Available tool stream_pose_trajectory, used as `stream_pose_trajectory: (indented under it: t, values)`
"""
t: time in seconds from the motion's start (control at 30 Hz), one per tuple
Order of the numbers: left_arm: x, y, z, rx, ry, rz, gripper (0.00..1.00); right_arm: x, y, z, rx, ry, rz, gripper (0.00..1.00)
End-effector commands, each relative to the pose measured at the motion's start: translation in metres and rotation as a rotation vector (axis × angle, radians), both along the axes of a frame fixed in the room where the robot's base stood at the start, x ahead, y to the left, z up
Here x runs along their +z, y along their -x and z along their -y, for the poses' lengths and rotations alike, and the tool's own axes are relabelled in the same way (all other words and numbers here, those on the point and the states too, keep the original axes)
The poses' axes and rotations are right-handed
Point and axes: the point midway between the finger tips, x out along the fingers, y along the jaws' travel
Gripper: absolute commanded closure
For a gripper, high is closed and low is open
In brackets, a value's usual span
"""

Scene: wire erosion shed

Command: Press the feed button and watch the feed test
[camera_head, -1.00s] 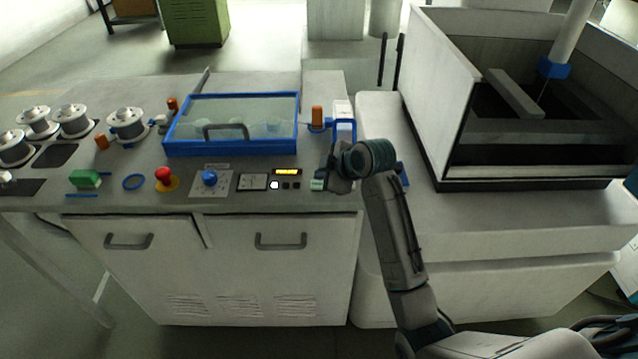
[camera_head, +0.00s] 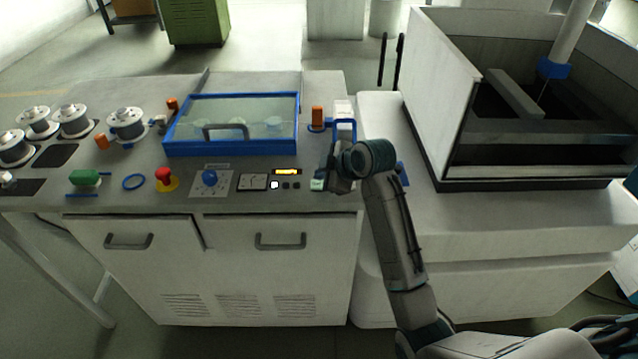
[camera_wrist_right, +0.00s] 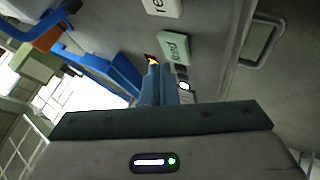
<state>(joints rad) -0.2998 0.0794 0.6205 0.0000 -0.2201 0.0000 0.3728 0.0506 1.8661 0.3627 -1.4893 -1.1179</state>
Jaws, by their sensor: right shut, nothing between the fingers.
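The feed button is a pale green block (camera_wrist_right: 175,47) with dark lettering in the right wrist view. It also shows as a small pale green block (camera_head: 317,185) at the right end of the panel controls in the head view. My right gripper (camera_wrist_right: 160,68) is shut and empty, its blue fingers close together near the feed button. In the head view the gripper (camera_head: 336,172) is just right of the button, partly hidden by my wrist. I cannot tell whether the fingertips touch the button. A small display (camera_head: 287,172) glows yellow-orange. My left gripper is out of view.
A white block with lettering (camera_wrist_right: 162,6) lies beyond the feed button. A red mushroom button (camera_head: 164,175), blue knob (camera_head: 209,178) and gauge (camera_head: 252,182) line the panel. A blue-framed clear cover (camera_head: 232,97) stands behind them. An open-topped tank (camera_head: 432,90) is at right.

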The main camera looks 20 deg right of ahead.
Motion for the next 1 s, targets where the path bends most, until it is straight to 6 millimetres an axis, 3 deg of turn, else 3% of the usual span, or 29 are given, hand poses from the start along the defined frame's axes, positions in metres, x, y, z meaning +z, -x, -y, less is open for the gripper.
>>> stream_pose_trajectory:
  t: [1.0]
  values:
    - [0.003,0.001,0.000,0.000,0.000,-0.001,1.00,-0.011,0.000,0.000,0.000,0.000,0.000,1.00]
